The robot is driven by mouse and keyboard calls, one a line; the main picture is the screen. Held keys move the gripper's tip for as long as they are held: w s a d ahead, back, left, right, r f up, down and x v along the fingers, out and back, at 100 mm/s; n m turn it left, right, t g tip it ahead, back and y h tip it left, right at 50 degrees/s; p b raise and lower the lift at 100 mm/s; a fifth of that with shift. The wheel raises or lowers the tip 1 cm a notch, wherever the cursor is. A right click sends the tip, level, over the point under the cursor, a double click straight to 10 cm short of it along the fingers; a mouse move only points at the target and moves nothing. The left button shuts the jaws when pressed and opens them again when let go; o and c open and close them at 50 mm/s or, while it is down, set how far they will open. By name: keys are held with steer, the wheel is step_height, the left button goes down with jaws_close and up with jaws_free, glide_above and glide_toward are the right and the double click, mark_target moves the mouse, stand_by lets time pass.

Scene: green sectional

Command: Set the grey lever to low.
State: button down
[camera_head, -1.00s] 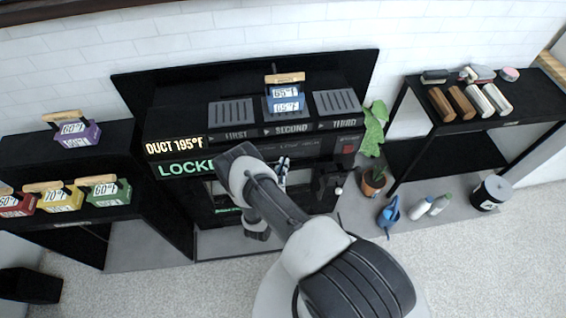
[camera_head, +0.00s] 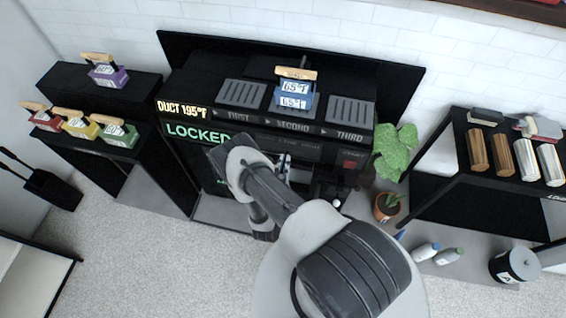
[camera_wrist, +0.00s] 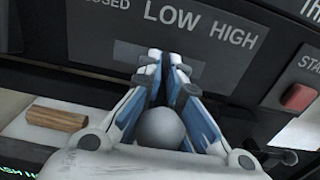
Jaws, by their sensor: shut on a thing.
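The grey lever's round knob (camera_wrist: 160,128) shows in the wrist view between the blue and white fingers of my gripper (camera_wrist: 165,68). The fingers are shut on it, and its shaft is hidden. The black panel (camera_wrist: 207,70) above carries the labels CLOSED, LOW and HIGH. In the head view my gripper (camera_head: 284,167) is at the front of the black machine (camera_head: 190,100), partly behind my arm. The lever cannot be made out there.
A red button (camera_wrist: 299,97) is right of the labels. A wooden block (camera_wrist: 57,118) lies at left. The machine's displays read DUCT 195°F and LOCKED. A blue 65°F block (camera_head: 293,92) sits on the SECOND slot. A potted plant (camera_head: 388,205) stands to the right.

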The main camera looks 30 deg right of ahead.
steer(key=c, duration=2)
jaws_free()
steer(key=shift+o, duration=1.2)
steer(key=shift+s+a+f, duration=0.2)
steer(key=shift+s+a, duration=0.1)
steer(key=shift+o, duration=0.4)
steer(key=v, duration=1)
steer(key=shift+r, duration=0.25)
steer(key=shift+s+a, duration=0.4)
